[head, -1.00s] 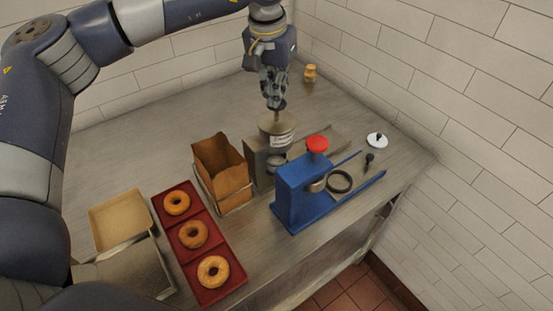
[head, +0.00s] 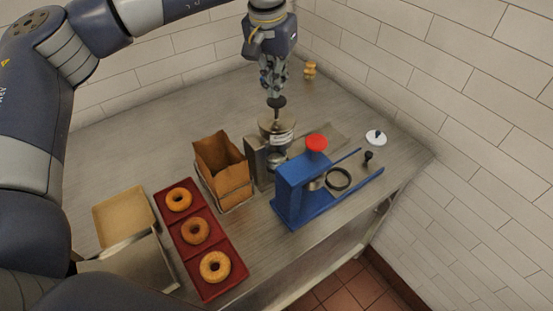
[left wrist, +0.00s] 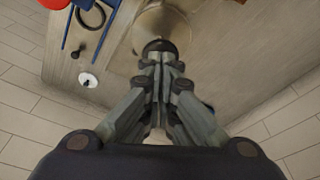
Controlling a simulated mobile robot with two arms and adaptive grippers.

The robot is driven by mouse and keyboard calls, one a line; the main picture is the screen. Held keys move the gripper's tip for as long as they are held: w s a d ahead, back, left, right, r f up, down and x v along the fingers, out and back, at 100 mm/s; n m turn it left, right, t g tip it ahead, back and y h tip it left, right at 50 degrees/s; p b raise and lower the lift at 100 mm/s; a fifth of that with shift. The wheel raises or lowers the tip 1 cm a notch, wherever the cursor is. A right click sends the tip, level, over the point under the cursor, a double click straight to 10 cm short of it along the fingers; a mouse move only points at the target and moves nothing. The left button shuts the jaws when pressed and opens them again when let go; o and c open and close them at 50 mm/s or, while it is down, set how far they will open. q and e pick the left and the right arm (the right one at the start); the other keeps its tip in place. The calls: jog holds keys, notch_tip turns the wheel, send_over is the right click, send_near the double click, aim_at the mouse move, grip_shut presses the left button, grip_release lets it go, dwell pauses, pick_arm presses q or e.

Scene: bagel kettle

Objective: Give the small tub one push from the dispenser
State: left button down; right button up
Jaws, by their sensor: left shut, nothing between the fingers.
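The dispenser (head: 275,127) is a metal cylinder with a pale label and a dark round knob (head: 277,102) on top. It stands on the counter between the paper bag and the blue press. The knob also shows in the left wrist view (left wrist: 160,46), above the round metal lid (left wrist: 160,24). My left gripper (head: 274,93) is shut and empty, pointing down, with its fingertips right at the knob; I cannot tell whether they touch it. A small grey tub (head: 277,160) appears low under the dispenser, partly hidden; its contents cannot be made out. My right gripper is not in view.
A brown paper bag (head: 222,167) stands left of the dispenser. A blue press (head: 300,200) with a red knob (head: 316,143) stands close on its right. Several doughnuts lie on a red tray (head: 218,247). An open box (head: 125,215) is at the left.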

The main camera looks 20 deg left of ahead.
pick_arm(q)
notch_tip(320, 180, up, 6)
jog(key=p, duration=0.4)
jog(key=shift+f, duration=0.1)
jog(key=shift+d+f, duration=0.1)
dwell(0.4)
